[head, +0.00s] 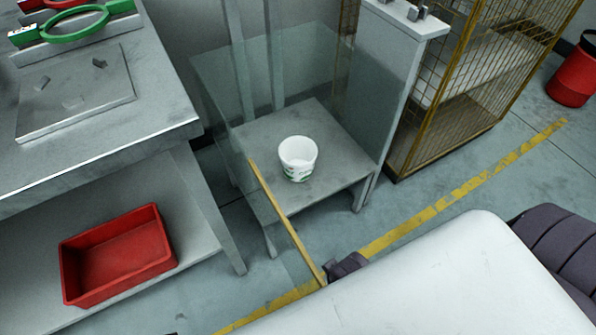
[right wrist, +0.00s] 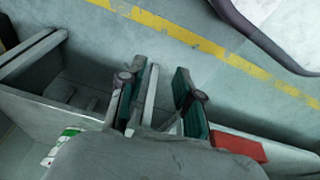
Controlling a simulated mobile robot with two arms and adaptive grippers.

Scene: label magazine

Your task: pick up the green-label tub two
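One white tub (head: 298,160) with a green label band stands upright on a low grey platform (head: 325,135), behind clear panels, in the head view. Its open top faces up. In the right wrist view, part of a white and green thing that looks like the tub (right wrist: 66,142) shows at the lower left, partly hidden by my gripper body. My right gripper (right wrist: 158,80) is open, with two green-padded fingers apart and no object held between them. It is clear of the tub. My left gripper is not in view.
A red bin (head: 118,254) sits on the lower shelf of a grey bench (head: 130,165) at left. A yellow wire cage (head: 440,125) stands at right. Clear panels and a yellow-edged rail (head: 285,220) border the platform. A red bucket (head: 574,75) stands far right.

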